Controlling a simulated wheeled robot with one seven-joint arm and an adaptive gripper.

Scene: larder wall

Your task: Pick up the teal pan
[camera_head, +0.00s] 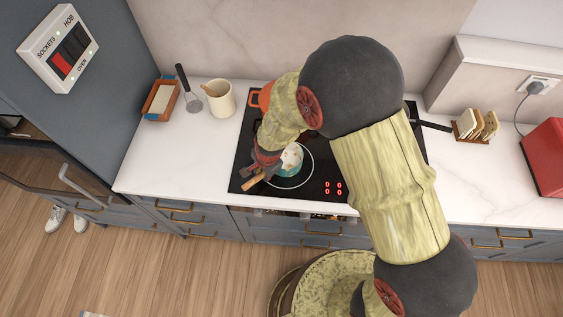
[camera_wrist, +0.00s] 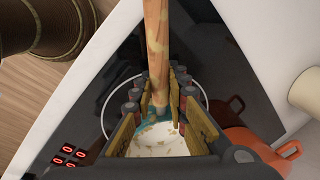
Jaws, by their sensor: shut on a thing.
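The teal pan (camera_head: 292,173) is on or just above the black hob, within a white cooking ring, with pale contents in it. I cannot tell whether its base touches the glass. In the wrist view its teal rim and wall (camera_wrist: 172,127) show beyond the fingers, partly hidden by them. Its wooden handle (camera_wrist: 157,45) runs up between my fingers toward the camera. My gripper (camera_head: 264,163) is shut on this handle, at the pan's left side in the head view; it also shows in the wrist view (camera_wrist: 158,95).
The black hob (camera_head: 240,172) is set in a white counter (camera_head: 150,175). An orange pot (camera_head: 254,97) stands behind my gripper; a dark handle (camera_head: 432,125) juts out at right. A cream crock (camera_head: 221,100), an orange-brown tray (camera_head: 161,100) and a toast rack (camera_head: 472,128) stand farther off.

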